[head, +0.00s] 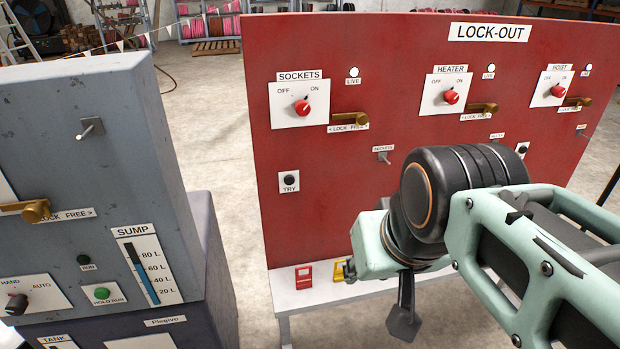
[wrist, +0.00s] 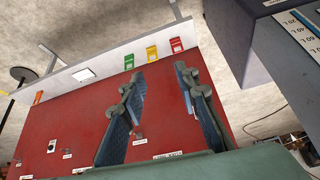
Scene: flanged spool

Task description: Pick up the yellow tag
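The yellow tag (head: 339,272) lies on the white shelf at the foot of the red board, partly hidden by my gripper in the head view. It shows whole in the wrist view (wrist: 152,53), between the red tag (wrist: 176,45) and the green tag (wrist: 129,62). My gripper (wrist: 160,76) is open, with a clear gap between its two blue-padded fingers. The yellow tag appears beyond the fingertips, roughly in line with the gap and apart from them. In the head view a dark finger (head: 404,318) hangs below the wrist, in front of the shelf.
The red lock-out board (head: 330,220) stands behind the shelf, with knobs and brass levers projecting. The red tag also shows in the head view (head: 304,277). A white piece (wrist: 84,74) and orange tag (wrist: 38,97) lie farther along. A grey cabinet (head: 90,130) stands at left.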

